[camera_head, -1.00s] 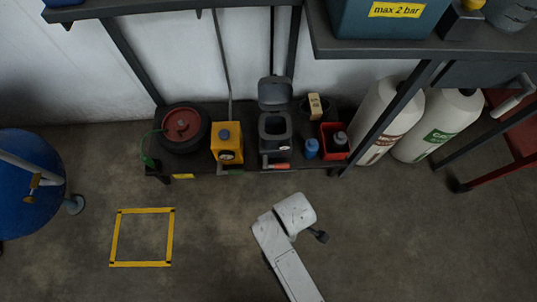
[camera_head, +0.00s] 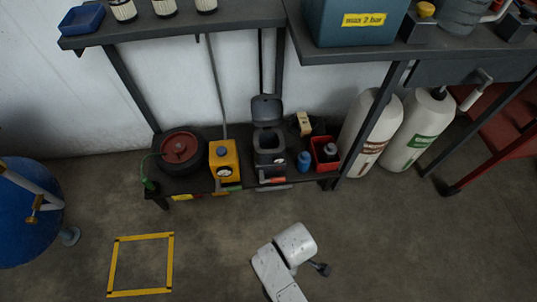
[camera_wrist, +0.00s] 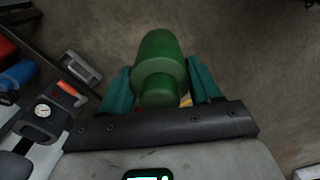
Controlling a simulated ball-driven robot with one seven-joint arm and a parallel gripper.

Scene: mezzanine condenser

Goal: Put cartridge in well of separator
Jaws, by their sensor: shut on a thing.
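My gripper (camera_wrist: 160,92) has teal fingers on both sides of a green stepped cylinder (camera_wrist: 158,55) and is shut on it. The cylinder is held over bare floor; I cannot tell whether it is the cartridge. A dark grey box with its lid raised (camera_head: 268,147), likely the separator, stands on the low shelf in the head view, its square opening facing up. In the wrist view a grey device with a round gauge (camera_wrist: 42,111) and a red-handled lever shows at the left, apart from the gripper. The head view does not clearly show my fingers.
A yellow canister (camera_head: 224,160) and a red-topped black drum (camera_head: 180,149) stand left of the box. A blue bottle (camera_head: 304,161) and a red bin (camera_head: 325,154) stand right. White striped cylinders (camera_head: 164,7) sit on the upper shelf.

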